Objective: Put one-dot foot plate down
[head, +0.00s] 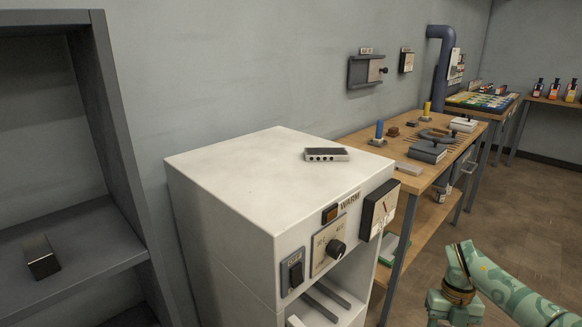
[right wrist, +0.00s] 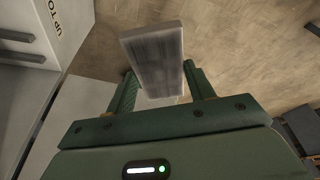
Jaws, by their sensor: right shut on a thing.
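My right gripper (right wrist: 160,78) is shut on a grey, brushed-looking foot plate (right wrist: 152,48), which sticks out beyond the fingers over brown floor. No dots show on the side of the plate facing the wrist camera, so I cannot tell its mark. In the head view my right arm comes in at the lower right and bends down beside the white cabinet; the fingers and the plate are not visible there. My left gripper is out of view.
The white warming cabinet (head: 225,165) stands in the middle, with an open lower bay and rack rails (head: 325,300). Floor is free at the right.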

